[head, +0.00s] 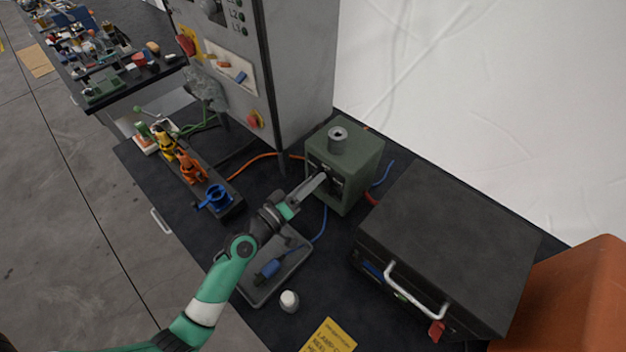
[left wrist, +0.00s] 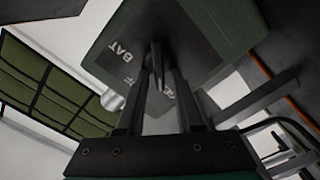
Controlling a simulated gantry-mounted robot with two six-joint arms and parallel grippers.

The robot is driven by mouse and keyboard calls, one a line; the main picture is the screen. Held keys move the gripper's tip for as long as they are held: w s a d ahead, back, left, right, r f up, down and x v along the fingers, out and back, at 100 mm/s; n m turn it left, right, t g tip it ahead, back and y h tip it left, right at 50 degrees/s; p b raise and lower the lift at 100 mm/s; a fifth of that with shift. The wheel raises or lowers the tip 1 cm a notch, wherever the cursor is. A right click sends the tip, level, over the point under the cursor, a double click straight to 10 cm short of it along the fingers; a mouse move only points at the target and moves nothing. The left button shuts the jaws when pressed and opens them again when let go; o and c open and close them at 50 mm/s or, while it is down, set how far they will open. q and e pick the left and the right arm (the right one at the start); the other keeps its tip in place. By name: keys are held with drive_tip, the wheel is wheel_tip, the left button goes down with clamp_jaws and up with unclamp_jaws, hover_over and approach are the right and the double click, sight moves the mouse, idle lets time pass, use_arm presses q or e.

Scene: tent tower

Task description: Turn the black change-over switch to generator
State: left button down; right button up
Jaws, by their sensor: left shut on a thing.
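The change-over switch is on the front of a green box (head: 354,153) with a grey cylinder on top, standing on the dark bench. My left gripper (head: 322,177) reaches the box's front face from the lower left. In the left wrist view, its two fingers (left wrist: 157,85) are closed around a dark switch handle (left wrist: 156,52) in front of the green panel (left wrist: 130,25). White lettering "BAT" shows beside the handle; other lettering is partly hidden by the fingers. The handle's exact setting is hard to tell. My right gripper is not in view.
A black case (head: 450,240) with a white handle stands right of the box. A grey tray (head: 290,273) with a blue connector lies below my left arm, with a white cap (head: 289,301) nearby. A grey cabinet (head: 285,60) stands behind. Coloured connectors (head: 191,168) stand at left.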

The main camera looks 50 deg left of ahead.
use_arm(q)
drive_tip(key=shift+f+n, duration=0.25)
drive_tip(key=shift+n, duration=0.75)
drive_tip(key=c, duration=0.9)
unclamp_jaws()
drive_tip(key=s, duration=0.7)
drive_tip(key=s+d+b, duration=0.1)
drive_tip(key=s, duration=0.3)
drive_tip(key=shift+s, duration=0.3)
